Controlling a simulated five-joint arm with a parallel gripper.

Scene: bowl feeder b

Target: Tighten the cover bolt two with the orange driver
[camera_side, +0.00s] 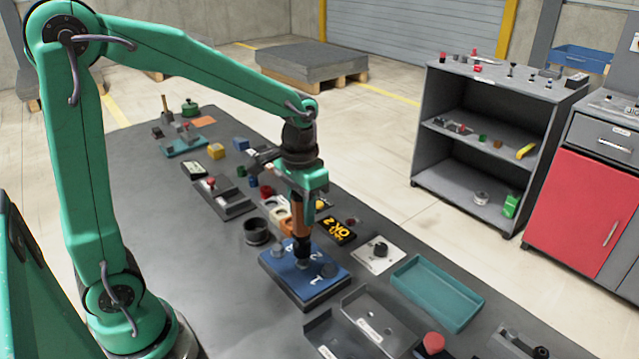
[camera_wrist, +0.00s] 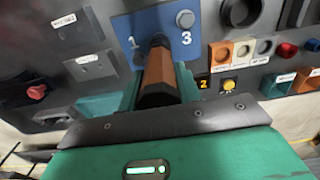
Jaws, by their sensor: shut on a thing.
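The orange driver (camera_side: 300,226) is held upright in my gripper (camera_side: 300,205). In the wrist view the driver (camera_wrist: 158,82) lies between the two teal fingers of my gripper (camera_wrist: 158,92). The blue cover (camera_side: 285,282) lies flat on the table below, with white numerals on it. The driver's dark tip is down at the cover, close to the numeral 2 in the side view; whether it touches a bolt there is hidden. A grey bolt (camera_side: 278,250) stands on the cover's left side. The wrist view shows a bolt (camera_wrist: 185,19) beside numeral 3 on the cover (camera_wrist: 150,20).
A dark round cup (camera_side: 257,232) stands just behind-left of the cover. A white plate with a black knob (camera_side: 376,254) and a teal tray (camera_side: 438,292) lie to the right. Grey trays (camera_side: 382,318) lie in front. Several small parts crowd the table behind.

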